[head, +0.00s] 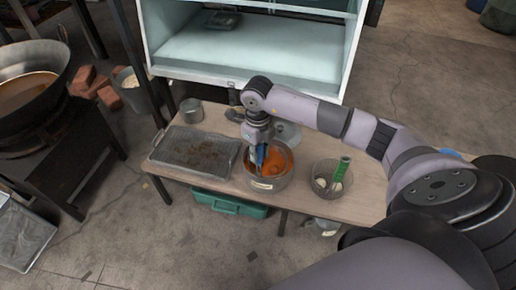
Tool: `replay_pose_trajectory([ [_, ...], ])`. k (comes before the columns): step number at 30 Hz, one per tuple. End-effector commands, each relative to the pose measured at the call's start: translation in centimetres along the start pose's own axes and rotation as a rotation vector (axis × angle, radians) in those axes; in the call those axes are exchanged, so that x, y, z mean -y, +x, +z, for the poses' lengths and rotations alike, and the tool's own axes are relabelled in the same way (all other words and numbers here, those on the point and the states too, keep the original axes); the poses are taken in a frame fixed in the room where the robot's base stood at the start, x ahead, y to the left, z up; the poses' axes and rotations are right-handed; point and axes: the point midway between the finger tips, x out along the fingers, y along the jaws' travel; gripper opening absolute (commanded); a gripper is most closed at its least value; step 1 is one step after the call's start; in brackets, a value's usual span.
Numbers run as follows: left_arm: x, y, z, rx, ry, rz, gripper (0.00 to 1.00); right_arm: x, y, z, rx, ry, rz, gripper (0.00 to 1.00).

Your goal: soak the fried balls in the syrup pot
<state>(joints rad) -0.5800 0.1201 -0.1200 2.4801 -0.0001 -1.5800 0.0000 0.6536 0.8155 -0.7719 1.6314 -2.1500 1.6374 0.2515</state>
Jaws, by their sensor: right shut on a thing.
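The syrup pot (268,183) is a metal pot of orange-brown liquid on the low wooden table, with a small pale label on its front. My right gripper (259,152) points down over the pot and is shut on a blue-handled utensil (261,156). The utensil's lower end is at the syrup, and its shape there is too small to tell. I cannot make out separate fried balls in the pot. A grey metal tray (157,158) left of the pot has brown bits on its bottom. My left gripper is out of view.
A wire basket (327,189) with a green-handled thing (341,170) stands right of the pot. A small metal cup (191,110) is behind the tray. A glass cabinet (250,62) stands behind the table. A large dark wok (28,78) is at the far left.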

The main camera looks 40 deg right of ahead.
Motion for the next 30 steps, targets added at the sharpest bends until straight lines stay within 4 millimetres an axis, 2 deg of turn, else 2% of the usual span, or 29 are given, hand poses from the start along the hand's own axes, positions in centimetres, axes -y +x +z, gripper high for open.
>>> replay_pose_trajectory([
  [8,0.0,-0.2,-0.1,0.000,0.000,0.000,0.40,0.0,-0.3,0.1,0.002,0.000,-0.001,0.00],
  [17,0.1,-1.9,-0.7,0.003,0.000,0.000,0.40,0.1,-3.4,0.1,0.002,0.000,-0.002,0.00],
  [21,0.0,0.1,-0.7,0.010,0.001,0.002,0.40,0.1,-3.5,0.1,0.002,0.000,-0.001,0.00],
  [30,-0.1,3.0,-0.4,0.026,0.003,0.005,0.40,0.1,-4.6,0.1,0.002,0.000,0.000,0.00],
])
